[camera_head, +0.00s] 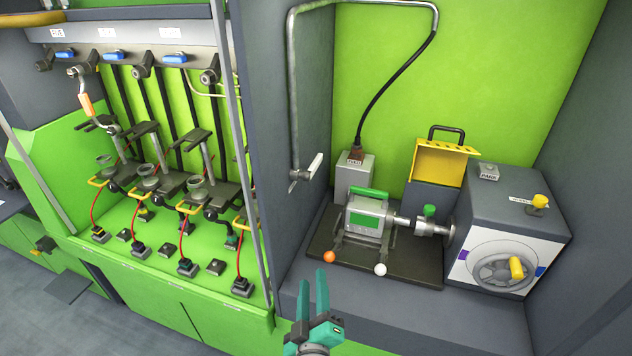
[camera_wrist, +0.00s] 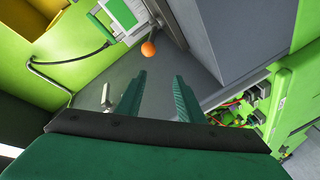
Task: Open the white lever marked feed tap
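A white lever (camera_head: 315,166) sits on a valve at the lower end of a grey pipe (camera_head: 292,95), by the left wall of the bay. It slants up to the right in the head view; no readable marking shows on it. A small white bar in the wrist view (camera_wrist: 105,97), left of the fingers, looks like the same lever. My green gripper (camera_head: 312,305) is below the lever in the head view, in front of the bench edge and apart from it. In the wrist view its two fingers (camera_wrist: 160,92) are spread with nothing between them.
A testbench device with a green screen (camera_head: 364,220) stands on a dark plate, with an orange ball (camera_head: 329,257) and a white ball (camera_head: 380,269) in front. A grey box with a handwheel (camera_head: 505,270) is at right. An injector rack (camera_head: 160,185) fills the left.

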